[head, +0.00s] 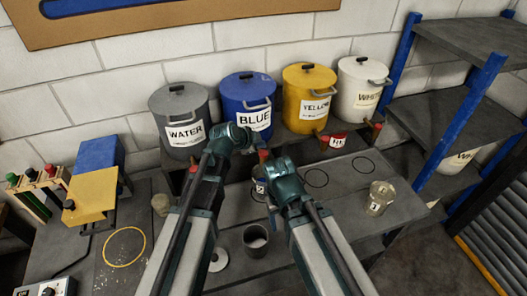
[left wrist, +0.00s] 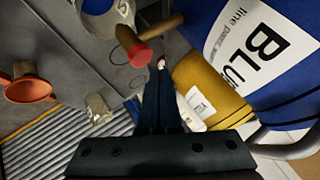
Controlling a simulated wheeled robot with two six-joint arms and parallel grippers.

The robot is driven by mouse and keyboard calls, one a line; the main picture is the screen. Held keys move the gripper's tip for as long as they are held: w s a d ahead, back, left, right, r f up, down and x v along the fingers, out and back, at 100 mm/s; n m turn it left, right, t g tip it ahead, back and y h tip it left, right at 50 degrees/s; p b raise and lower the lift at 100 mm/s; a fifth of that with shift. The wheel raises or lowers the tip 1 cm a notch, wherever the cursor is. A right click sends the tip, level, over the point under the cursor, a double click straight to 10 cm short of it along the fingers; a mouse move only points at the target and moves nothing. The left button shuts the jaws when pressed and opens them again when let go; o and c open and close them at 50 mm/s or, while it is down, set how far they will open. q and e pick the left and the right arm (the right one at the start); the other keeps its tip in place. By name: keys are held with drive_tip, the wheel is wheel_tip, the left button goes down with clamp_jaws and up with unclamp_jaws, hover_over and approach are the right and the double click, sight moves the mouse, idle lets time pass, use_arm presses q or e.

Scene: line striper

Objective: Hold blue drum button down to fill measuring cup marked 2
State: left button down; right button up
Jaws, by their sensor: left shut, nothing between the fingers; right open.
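The blue drum (head: 248,92) stands on the shelf between the water and yellow drums, and fills the right of the left wrist view (left wrist: 265,45). A brown tap with a red button (left wrist: 139,53) shows beside it. My left gripper (left wrist: 161,68) is shut and empty, its tips close to the button; I cannot tell if they touch. In the head view my left gripper (head: 262,152) is at the blue drum's tap. A measuring cup (head: 258,188) stands below, partly hidden; its mark is unclear. My right gripper (head: 272,208) is open, close beside that cup, its fingers partly hidden.
Another marked cup (head: 380,197) stands on the bench at right, near drawn circles (head: 316,177). A pale cup (head: 161,204) and a grey container (head: 255,240) stand nearer. The yellow drum (head: 308,95) and white drum (head: 360,85) are to the right. Blue-posted shelving (head: 465,115) bounds the right.

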sight(261, 155)
use_arm(q)
drive_tip(key=shift+r+p, duration=1.9)
drive_tip(key=shift+r, duration=0.3)
drive_tip(key=shift+f, duration=0.1)
